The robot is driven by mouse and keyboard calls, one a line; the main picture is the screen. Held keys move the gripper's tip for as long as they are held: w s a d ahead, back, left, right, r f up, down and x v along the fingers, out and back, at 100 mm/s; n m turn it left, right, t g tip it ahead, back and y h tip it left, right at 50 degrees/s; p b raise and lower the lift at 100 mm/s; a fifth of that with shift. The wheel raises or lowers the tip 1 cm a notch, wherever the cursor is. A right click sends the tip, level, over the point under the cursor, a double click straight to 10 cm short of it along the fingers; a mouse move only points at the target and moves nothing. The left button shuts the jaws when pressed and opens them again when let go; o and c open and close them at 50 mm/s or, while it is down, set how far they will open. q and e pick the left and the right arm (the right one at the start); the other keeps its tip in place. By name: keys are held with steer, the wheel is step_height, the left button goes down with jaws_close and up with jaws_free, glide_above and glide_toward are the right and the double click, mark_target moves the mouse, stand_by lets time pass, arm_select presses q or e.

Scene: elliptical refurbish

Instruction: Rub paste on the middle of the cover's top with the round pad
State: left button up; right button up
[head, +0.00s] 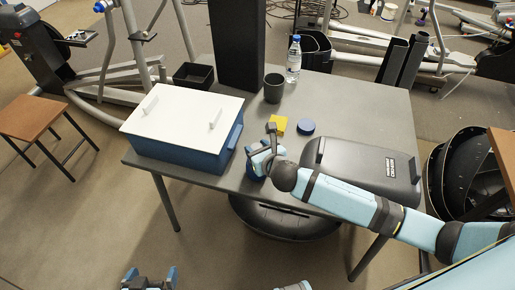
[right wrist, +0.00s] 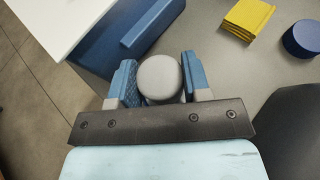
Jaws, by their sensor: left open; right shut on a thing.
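The cover (head: 365,168) is a dark grey panel with a small label, lying on the right part of the table; its edge shows in the right wrist view (right wrist: 292,125). I cannot make out paste on it. My right gripper (head: 258,158) is over the table's front edge, left of the cover and apart from it. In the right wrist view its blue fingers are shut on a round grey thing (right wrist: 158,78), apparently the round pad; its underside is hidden. My left gripper (head: 149,275) is open and empty at the bottom of the head view, away from the table.
A blue box with a white lid (head: 182,118) stands left of my right gripper. A yellow folded cloth or block (head: 278,124) and a blue round tin (head: 306,128) lie behind it. A dark cup (head: 273,88), bottle (head: 294,60) and black tray (head: 194,75) stand farther back.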

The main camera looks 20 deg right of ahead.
steer(key=shift+f, duration=0.2)
step_height(320, 180, up, 2)
steer(key=p, duration=0.3)
steer(key=shift+r, duration=0.25)
step_height(320, 180, up, 4)
steer(key=p, duration=0.4)
steer(key=shift+f, duration=0.1)
steer(key=shift+r+p, duration=0.5)
steer(key=shift+p, duration=0.25)
arm_select(q)
step_height(320, 180, up, 7)
steer(key=shift+s+a+m, duration=0.15)
steer(key=shift+s+m, duration=0.05)
steer(key=shift+m, duration=0.1)
